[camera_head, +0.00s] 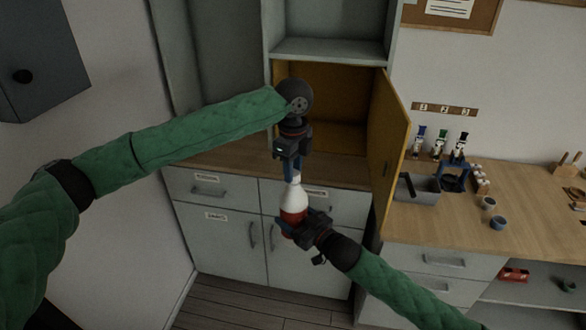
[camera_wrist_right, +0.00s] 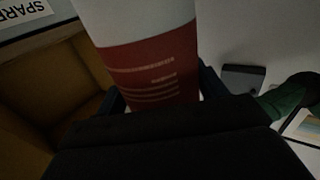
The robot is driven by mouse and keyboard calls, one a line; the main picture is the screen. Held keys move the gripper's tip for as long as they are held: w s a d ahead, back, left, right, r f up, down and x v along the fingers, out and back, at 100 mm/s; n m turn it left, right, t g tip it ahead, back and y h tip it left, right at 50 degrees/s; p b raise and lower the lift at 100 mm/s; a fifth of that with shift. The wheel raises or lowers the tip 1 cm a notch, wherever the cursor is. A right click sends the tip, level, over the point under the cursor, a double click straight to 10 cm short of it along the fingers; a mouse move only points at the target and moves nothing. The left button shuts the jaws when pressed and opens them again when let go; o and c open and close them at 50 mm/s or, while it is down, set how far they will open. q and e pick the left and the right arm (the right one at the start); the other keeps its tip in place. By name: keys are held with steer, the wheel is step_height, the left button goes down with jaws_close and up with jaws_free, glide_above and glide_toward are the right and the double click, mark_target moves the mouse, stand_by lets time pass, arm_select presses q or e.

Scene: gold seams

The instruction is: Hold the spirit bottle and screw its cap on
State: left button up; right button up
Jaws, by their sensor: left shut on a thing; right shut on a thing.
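The spirit bottle (camera_head: 294,199) is white with a red lower band. It stands about upright in the air in front of the drawers. My right gripper (camera_head: 293,222) is shut on its lower part. In the right wrist view the bottle (camera_wrist_right: 150,75) fills the space between the dark fingers, its red label with pale print facing the camera. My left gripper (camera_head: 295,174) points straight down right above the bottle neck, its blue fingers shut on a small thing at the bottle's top. That is likely the cap, which the fingers mostly hide; I cannot tell how it sits on the neck.
Behind the left gripper is an open yellow-lined cabinet, its yellow door (camera_head: 391,145) swung out to the right. The wooden counter (camera_head: 440,215) at right carries a grey bin (camera_head: 417,189), small cups and several bottles on a rack. Drawers (camera_head: 215,189) lie behind and below the bottle.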

arm_select(q)
steer(key=m, duration=0.5)
steer(key=shift+w+m, duration=0.15)
steer(key=shift+m, duration=0.15)
steer(key=m, duration=1)
steer(key=shift+d+m, duration=0.1)
steer(key=shift+m, duration=0.3)
steer(key=m, duration=0.5)
steer(key=shift+d, duration=0.1)
steer(key=o, duration=0.9)
steer(key=shift+o, duration=0.2)
steer(key=shift+r, duration=2.25)
